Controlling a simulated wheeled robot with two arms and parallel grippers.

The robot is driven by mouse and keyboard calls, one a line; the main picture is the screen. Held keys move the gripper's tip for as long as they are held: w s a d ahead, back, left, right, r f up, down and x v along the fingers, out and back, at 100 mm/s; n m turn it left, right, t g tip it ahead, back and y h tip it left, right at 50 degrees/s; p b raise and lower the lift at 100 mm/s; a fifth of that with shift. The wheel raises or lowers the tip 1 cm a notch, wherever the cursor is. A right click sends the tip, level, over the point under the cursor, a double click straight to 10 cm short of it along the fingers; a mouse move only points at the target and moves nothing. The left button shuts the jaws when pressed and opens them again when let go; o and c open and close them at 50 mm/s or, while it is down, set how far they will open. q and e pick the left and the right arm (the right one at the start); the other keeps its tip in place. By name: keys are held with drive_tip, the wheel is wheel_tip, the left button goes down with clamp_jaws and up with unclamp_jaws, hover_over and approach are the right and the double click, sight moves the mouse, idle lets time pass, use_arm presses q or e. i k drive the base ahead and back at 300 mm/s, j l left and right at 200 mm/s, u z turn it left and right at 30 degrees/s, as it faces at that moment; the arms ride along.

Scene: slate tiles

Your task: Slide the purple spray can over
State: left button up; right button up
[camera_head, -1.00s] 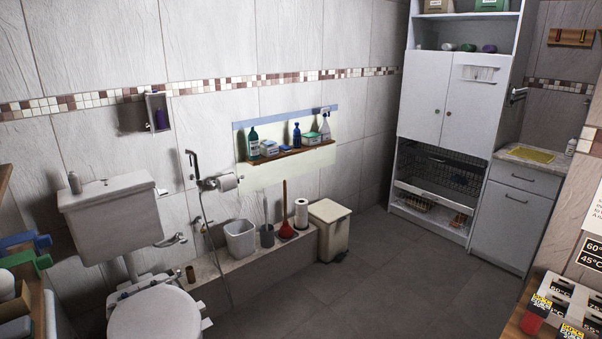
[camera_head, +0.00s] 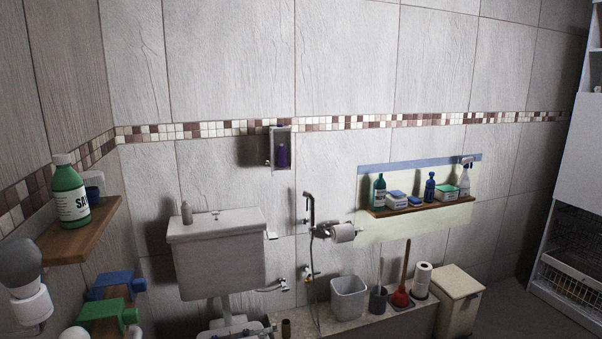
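The purple spray can (camera_head: 282,155) stands upright inside a small white open box (camera_head: 291,134) mounted on the tiled wall, above and to the right of the toilet cistern. It is small in the view, and the box's sides frame it closely. A small knob shows at the box's left edge. Neither of my grippers shows in the head view.
The white cistern (camera_head: 217,252) with a small grey bottle (camera_head: 187,212) on its lid stands below. A wooden shelf (camera_head: 80,232) with a green bottle (camera_head: 70,195) juts out at left. A ledge (camera_head: 425,206) with several bottles is at right.

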sight(281, 152)
drive_tip(key=i+u, duration=0.15)
drive_tip(key=i, duration=0.25)
drive_tip(key=i+l+u, duration=0.25)
drive_tip(key=l, duration=0.35)
drive_tip(key=l+u, duration=0.25)
drive_tip(key=l, duration=0.35)
